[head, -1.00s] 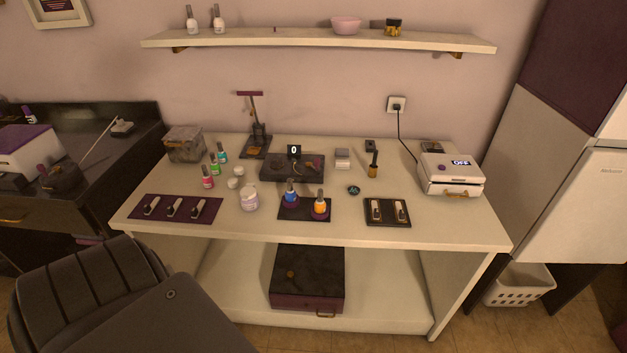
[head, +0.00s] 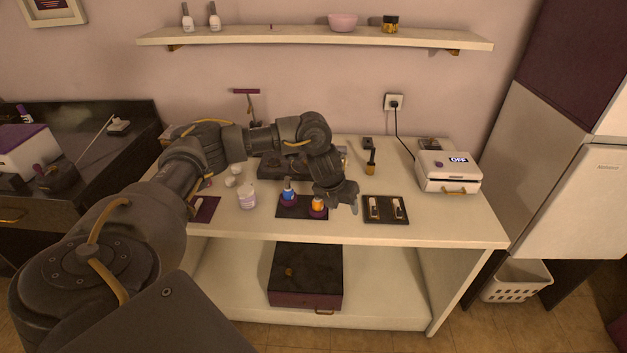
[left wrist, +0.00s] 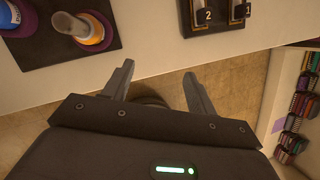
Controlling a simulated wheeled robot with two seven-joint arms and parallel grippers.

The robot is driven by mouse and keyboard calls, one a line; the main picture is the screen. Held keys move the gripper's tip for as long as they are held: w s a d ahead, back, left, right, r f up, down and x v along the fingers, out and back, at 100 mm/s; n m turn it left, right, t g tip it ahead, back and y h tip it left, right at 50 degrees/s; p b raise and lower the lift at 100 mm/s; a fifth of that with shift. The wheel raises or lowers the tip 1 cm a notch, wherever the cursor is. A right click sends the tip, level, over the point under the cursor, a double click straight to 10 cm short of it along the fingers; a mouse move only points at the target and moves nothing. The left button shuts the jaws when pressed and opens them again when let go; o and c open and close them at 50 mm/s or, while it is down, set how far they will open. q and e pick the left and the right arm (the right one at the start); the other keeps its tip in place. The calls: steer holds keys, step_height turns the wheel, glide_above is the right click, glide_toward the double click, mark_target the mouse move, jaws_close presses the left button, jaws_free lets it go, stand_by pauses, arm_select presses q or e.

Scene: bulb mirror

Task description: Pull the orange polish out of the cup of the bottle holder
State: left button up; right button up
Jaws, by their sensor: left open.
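The orange polish (head: 318,203) stands upright in the right purple cup of the dark bottle holder (head: 290,213). A blue polish (head: 288,194) stands in the left cup. In the left wrist view the orange polish (left wrist: 88,32) is at the upper left, with its pale cap toward the camera, on the holder (left wrist: 38,58). My left gripper (head: 343,203) is open and empty, just right of the orange polish. In the left wrist view the spread fingers (left wrist: 158,76) have the table edge and floor between and beyond them, not the bottle. My right gripper is not in view.
A dark tray (head: 385,218) with two numbered clips lies just right of my left gripper. A white jar (head: 247,197) stands left of the holder. My left arm covers the table's left part. A white box reading OFF (head: 450,170) stands at the right.

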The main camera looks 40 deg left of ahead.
arm_select(q)
steer(key=g+y, duration=0.1)
steer(key=y, duration=0.1)
glide_toward(317, 200)
steer(key=b+x, duration=0.2)
steer(key=x, duration=0.3)
steer(key=shift+w+a+f, duration=0.1)
steer(key=shift+f, duration=0.15)
steer(key=shift+p+x, duration=0.4)
steer(key=shift+x, duration=2)
steer(key=c, duration=0.5)
steer(key=o, duration=0.5)
steer(key=shift+r, duration=0.1)
